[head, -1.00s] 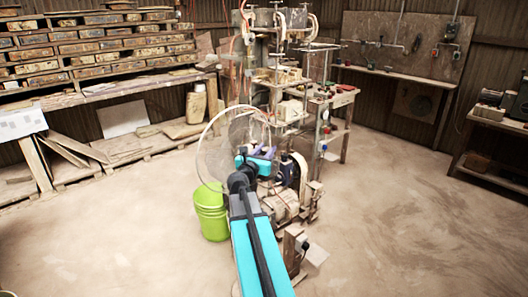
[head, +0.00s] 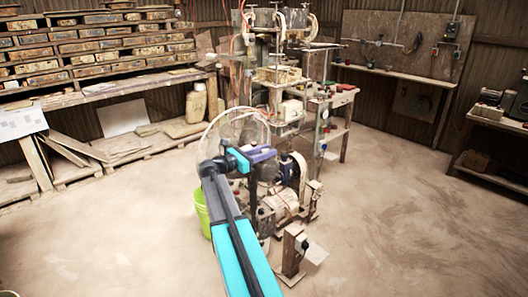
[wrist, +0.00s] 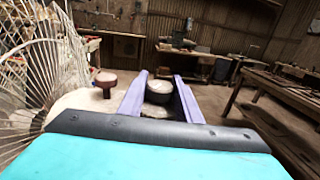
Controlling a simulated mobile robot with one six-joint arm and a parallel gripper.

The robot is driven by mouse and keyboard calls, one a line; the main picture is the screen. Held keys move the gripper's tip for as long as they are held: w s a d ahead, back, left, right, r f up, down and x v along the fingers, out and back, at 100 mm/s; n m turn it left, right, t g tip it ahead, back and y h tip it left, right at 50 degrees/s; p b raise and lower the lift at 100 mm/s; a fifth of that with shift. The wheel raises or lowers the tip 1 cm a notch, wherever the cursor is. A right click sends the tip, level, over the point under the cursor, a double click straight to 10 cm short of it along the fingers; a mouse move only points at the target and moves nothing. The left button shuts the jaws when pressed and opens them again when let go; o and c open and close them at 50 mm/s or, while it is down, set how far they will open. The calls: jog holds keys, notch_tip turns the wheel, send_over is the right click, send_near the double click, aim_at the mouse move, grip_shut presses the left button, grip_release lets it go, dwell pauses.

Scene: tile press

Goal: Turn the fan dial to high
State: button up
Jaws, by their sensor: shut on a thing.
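The fan's wire cage (head: 243,122) stands in the middle of the head view, just behind my gripper (head: 264,154). The cage fills the left of the wrist view (wrist: 42,70). In the wrist view my gripper's (wrist: 160,78) two purple fingers are shut on a dark round dial (wrist: 158,90). Below the dial is a pale rounded housing (wrist: 80,98). A red-brown knob (wrist: 106,80) stands on it, left of the fingers and apart from them. In the head view the dial is hidden by my gripper. I cannot read the dial's setting.
A green bucket (head: 202,214) stands left of my arm, partly hidden. The press machine (head: 278,70) rises behind the fan, with a motor (head: 283,203) low beside it. A small stand (head: 291,252) is on the floor at front right. The floor further right is clear.

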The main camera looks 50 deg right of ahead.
jog(key=shift+w+m+g, duration=0.15)
jog(key=shift+m+g, duration=0.45)
jog(key=shift+g, duration=0.3)
jog(key=shift+m+g+y+p, duration=0.3)
jog(key=shift+g+y, duration=0.1)
jog(key=o, duration=1.1)
jog(key=b+v, duration=0.2)
jog(key=v, duration=1.1)
jog(key=shift+a+b, duration=0.3)
jog(key=shift+a, duration=0.05)
